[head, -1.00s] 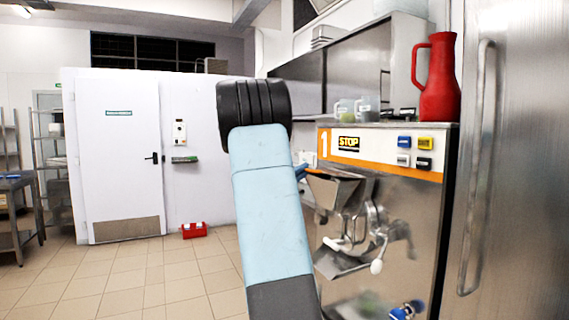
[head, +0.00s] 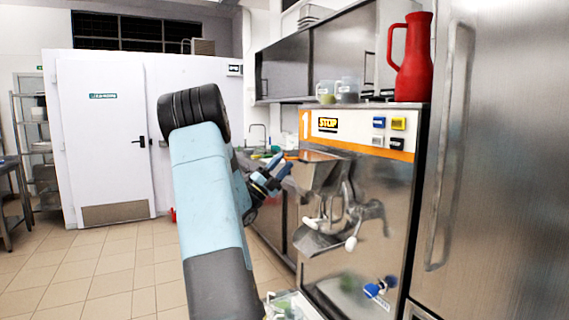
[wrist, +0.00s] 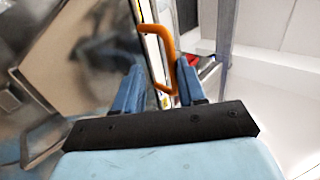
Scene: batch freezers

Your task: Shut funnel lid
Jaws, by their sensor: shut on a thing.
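The funnel (head: 318,176) is a steel hopper on the front of the freezer machine, below the orange stripe. My gripper (head: 281,166) is just left of the funnel's upper edge, with its blue fingers pointing toward it. In the wrist view, an orange looped handle (wrist: 166,40) runs down between the two blue fingers of my gripper (wrist: 160,78). The fingers are shut on its lower part. I cannot tell the lid's plate or its angle clearly; a beige-grey metal face (wrist: 65,45) fills the left of the wrist view.
The machine's cranked lever (head: 352,215) sticks out right of the funnel. A red jug (head: 411,60) stands on top of the machine. A steel door with a long handle (head: 450,140) is at the right. The tiled floor at left is clear.

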